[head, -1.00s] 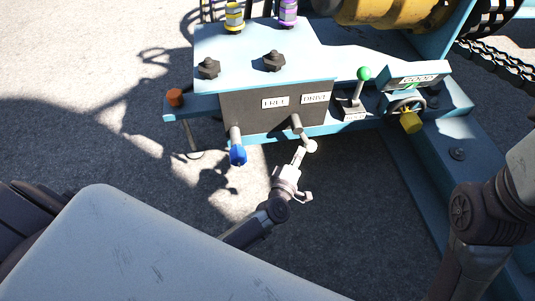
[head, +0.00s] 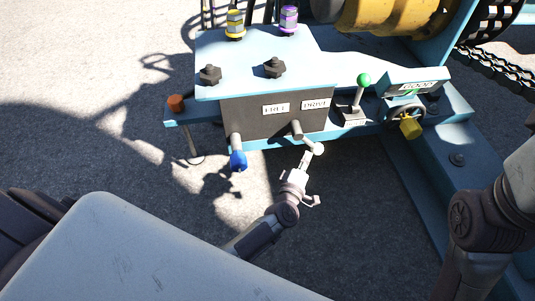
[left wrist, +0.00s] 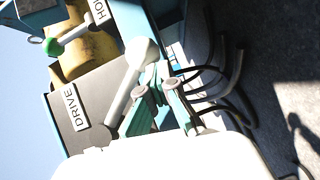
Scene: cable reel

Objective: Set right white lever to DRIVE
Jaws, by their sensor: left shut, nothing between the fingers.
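The white lever (head: 308,140) sits on the right of the dark panel, below the DRIVE label (head: 315,104). Its arm slants down to the right from its pivot and ends in a white round knob (head: 317,148). My left gripper (head: 305,160) is shut and empty, its fingertips just below and left of the knob. Whether they touch cannot be told for sure. In the left wrist view the white lever (left wrist: 124,90) and its knob (left wrist: 140,52) show beside the fingertips (left wrist: 158,90). My right gripper is out of view.
A blue-knobbed lever (head: 238,160) hangs at the panel's left, near the FREE label (head: 276,108). A green-knobbed lever (head: 363,82) and a yellow-handled wheel (head: 410,127) stand right of the box. Open ground lies below the panel.

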